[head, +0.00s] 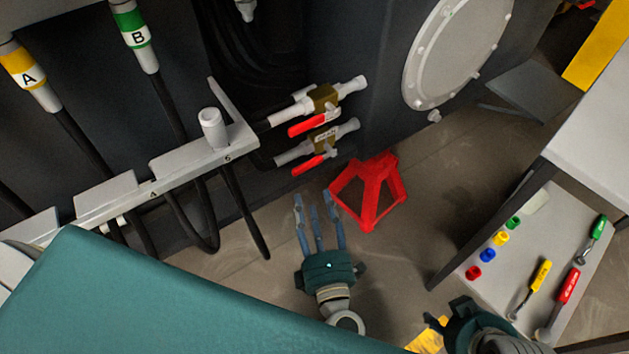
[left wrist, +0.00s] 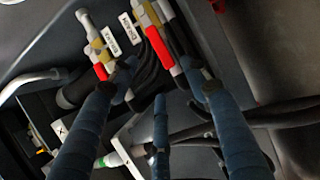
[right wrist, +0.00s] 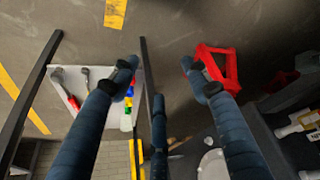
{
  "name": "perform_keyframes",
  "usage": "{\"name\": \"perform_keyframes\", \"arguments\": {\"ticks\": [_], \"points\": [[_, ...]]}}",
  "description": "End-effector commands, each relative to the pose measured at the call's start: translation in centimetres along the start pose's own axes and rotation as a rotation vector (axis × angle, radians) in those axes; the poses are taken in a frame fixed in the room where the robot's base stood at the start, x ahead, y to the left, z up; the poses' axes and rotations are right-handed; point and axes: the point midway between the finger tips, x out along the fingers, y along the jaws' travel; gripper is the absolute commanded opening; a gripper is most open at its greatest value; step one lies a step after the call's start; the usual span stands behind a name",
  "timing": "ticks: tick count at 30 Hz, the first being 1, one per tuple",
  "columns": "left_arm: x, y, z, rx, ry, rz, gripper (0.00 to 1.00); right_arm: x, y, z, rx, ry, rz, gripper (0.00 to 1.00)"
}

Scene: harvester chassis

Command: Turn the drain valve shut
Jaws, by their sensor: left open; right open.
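Two brass valves with red lever handles stick out of the dark chassis wall in the head view. The lower one, the drain valve (head: 325,135), has a small label that appears to read DRAIN. Its red handle (head: 308,165) lies roughly along its pipe; the larger red handle (left wrist: 162,45) in the left wrist view appears to be the same one. My left gripper (head: 318,207) is open and empty, below the valves in the head view and apart from them. My right gripper (right wrist: 162,75) is open and empty, away from the valves; its fingers hardly show in the head view.
The upper valve (head: 325,97) with its own red handle sits close above. A red stand (head: 372,192) is on the floor right of my left gripper. A grey bracket (head: 165,180) with hoses is at left. A table with tools (head: 500,275) stands at right.

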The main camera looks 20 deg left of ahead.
Motion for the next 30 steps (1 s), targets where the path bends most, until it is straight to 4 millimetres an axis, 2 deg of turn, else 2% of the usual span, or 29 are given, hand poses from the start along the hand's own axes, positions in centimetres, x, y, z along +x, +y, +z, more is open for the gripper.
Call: {"name": "perform_keyframes", "arguments": {"ticks": [5, 12, 18, 24, 30], "points": [[2.0, 0.2, -0.1, -0.005, 0.005, 0.003, 0.47, 0.0, -0.1, -1.0, -0.001, 0.037, -0.001, 0.47], [6.6, 0.1, -0.1, -0.002, 0.003, 0.004, 0.47, 0.3, -0.4, -4.1, -0.005, 0.153, -0.008, 0.47], [9.5, 0.1, -0.1, -0.001, 0.002, 0.002, 0.47, 0.2, -0.7, -6.5, -0.007, 0.245, -0.013, 0.47], [10.7, 0.1, -0.1, -0.001, 0.002, 0.000, 0.47, 0.0, -0.8, -7.6, -0.008, 0.287, -0.015, 0.47], [10.7, 0.1, -0.1, -0.001, 0.002, 0.000, 0.47, 0.0, -0.8, -7.7, -0.008, 0.289, -0.015, 0.47]]}}
